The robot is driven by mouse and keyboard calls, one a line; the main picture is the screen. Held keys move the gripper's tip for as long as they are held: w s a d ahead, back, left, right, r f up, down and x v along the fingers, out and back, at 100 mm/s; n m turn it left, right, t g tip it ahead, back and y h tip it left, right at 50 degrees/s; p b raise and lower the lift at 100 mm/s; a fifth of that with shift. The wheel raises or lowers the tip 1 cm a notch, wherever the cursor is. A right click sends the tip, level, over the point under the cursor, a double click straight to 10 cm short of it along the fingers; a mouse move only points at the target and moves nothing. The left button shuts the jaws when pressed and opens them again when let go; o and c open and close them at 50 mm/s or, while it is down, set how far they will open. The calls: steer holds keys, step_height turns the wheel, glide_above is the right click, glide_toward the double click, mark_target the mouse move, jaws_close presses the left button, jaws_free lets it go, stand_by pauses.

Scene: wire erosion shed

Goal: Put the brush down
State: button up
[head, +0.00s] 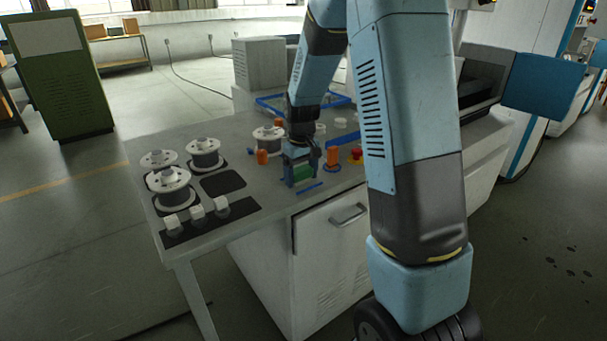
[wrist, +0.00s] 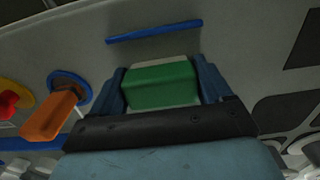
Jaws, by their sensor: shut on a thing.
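The brush is a green block with a pale grey-white edge; it shows in the head view (head: 303,173) and in the wrist view (wrist: 160,84). My gripper (head: 299,179) is shut on it, with one blue finger at each side, as the wrist view of my gripper (wrist: 161,86) shows. The brush is low over the grey bench top (head: 262,190), near the front edge. I cannot tell whether its underside touches the bench. A thin blue bar (head: 309,188) lies flat on the bench just in front of it, apart from the brush in the wrist view (wrist: 154,31).
An orange piece (head: 332,157) and a red and yellow piece (head: 356,153) stand to the right. Another orange piece (head: 262,156) and a wire spool (head: 268,137) stand behind left. More spools (head: 172,188) and pale blocks (head: 197,212) occupy the left. Bare bench lies left of my gripper.

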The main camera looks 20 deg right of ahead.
mark_target(301, 169)
steer(key=shift+s+f, duration=0.4)
steer(key=shift+f, duration=0.2)
steer(key=o, duration=1)
steer(key=shift+o, duration=0.2)
steer(key=shift+a, duration=0.1)
steer(key=r, duration=1.2)
steer(key=shift+w, duration=0.4)
steer(key=s+r+m+t, duration=0.2)
steer(key=s+r+t, duration=0.1)
steer(key=s+r, duration=0.95)
steer(key=s+m+t, duration=0.1)
steer(key=s+t, duration=0.1)
steer(key=s, duration=1.3)
steer(key=shift+s+d+f+m, duration=0.3)
steer(key=shift+s+d+f, duration=0.05)
steer(key=shift+d+f, duration=0.05)
